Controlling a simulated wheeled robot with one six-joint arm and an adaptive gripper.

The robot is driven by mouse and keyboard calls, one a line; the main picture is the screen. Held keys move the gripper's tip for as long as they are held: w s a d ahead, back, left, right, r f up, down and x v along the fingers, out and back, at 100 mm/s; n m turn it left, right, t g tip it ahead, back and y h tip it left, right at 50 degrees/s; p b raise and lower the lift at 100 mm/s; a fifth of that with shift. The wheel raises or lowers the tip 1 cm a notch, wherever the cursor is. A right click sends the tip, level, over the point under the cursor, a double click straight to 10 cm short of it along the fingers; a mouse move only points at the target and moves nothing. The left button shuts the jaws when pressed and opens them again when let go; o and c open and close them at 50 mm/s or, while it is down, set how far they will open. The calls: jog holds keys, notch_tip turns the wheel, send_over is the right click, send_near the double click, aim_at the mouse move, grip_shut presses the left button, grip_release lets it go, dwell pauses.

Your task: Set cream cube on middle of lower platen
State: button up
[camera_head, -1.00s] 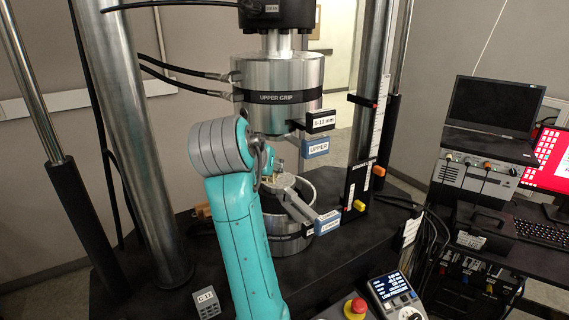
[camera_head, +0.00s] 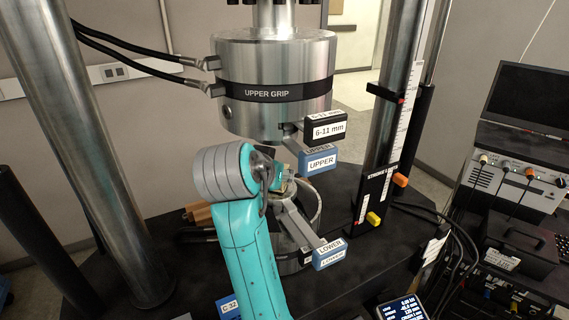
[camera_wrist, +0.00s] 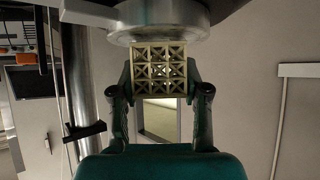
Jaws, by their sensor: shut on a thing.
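The cream cube (camera_wrist: 158,69) is an open lattice block. It sits between the fingertips of my gripper (camera_wrist: 159,78), which is shut on it. The wrist picture appears upside down, with the monitor and knobs inverted. The round metal lower platen (camera_wrist: 185,18) is at its top, just beyond the cube's edge; I cannot tell whether they touch. In the head view my gripper (camera_head: 274,178) is between the upper grip (camera_head: 270,65) and the lower grip (camera_head: 290,265). My arm hides most of the cube and platen there.
Blue UPPER (camera_head: 318,161) and LOWER (camera_head: 329,254) labelled blocks stick out to the right of my gripper. A metal column (camera_head: 95,130) stands at left and a scale post (camera_head: 392,120) at right. Black hoses (camera_head: 130,65) run to the upper grip.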

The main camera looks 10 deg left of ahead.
jog(key=shift+w+f, duration=0.1)
jog(key=shift+f, duration=0.15)
jog(key=o, duration=1.1)
